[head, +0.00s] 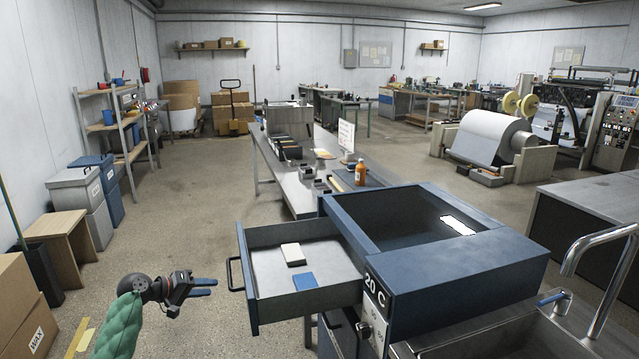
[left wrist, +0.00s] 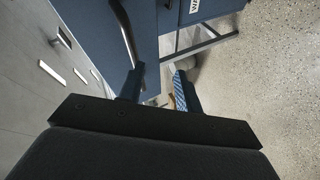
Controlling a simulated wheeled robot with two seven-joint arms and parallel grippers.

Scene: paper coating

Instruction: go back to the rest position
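My left gripper (head: 203,287) is at the lower left in the head view, in front of the open drawer's left end and apart from its black handle (head: 235,274). Its two blue fingers are spread with nothing between them; they also show apart in the left wrist view (left wrist: 158,85). The drawer (head: 330,254) is pulled out to the left of a blue cabinet marked "20 C" (head: 470,275). My right gripper is not in view.
A sink with a steel faucet (head: 603,240) stands at the lower right. Behind the cabinet is a long table (head: 285,165) with an orange bottle (head: 360,173). Cardboard boxes (head: 20,300) and a wooden stool (head: 58,226) stand at the left. The floor between them and the drawer is open.

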